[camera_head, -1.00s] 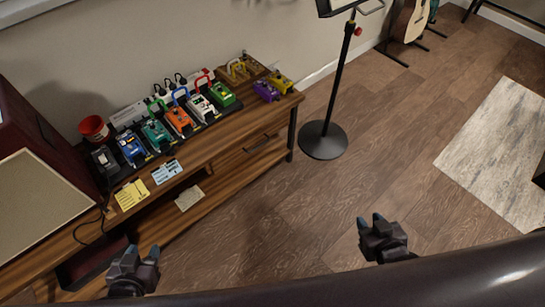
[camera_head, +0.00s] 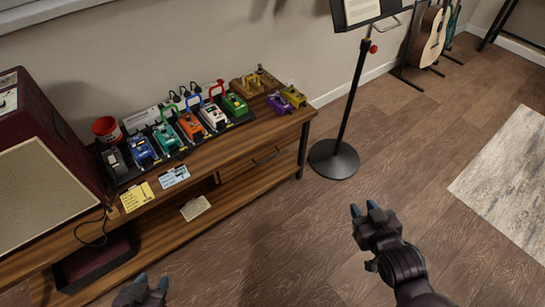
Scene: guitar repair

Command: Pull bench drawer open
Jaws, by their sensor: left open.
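The wooden bench (camera_head: 240,145) stands against the wall at the left. Its drawer (camera_head: 258,162) is at the right end under the top, with a dark bar handle (camera_head: 266,156); its front looks flush, so it appears shut. My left gripper (camera_head: 148,284) is at the bottom edge, in front of the bench and well short of the drawer, open and empty. My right gripper (camera_head: 363,211) is over the floor, to the right of and nearer than the drawer, touching nothing. Its two fingertips show close together, and I cannot tell if it is open.
Several coloured pedals (camera_head: 190,124) and a red cup (camera_head: 106,129) stand on the bench top, beside a large amplifier (camera_head: 45,185). A music stand (camera_head: 334,159) rises right of the bench. Guitars (camera_head: 432,35) stand at the back right. The floor before the drawer is clear.

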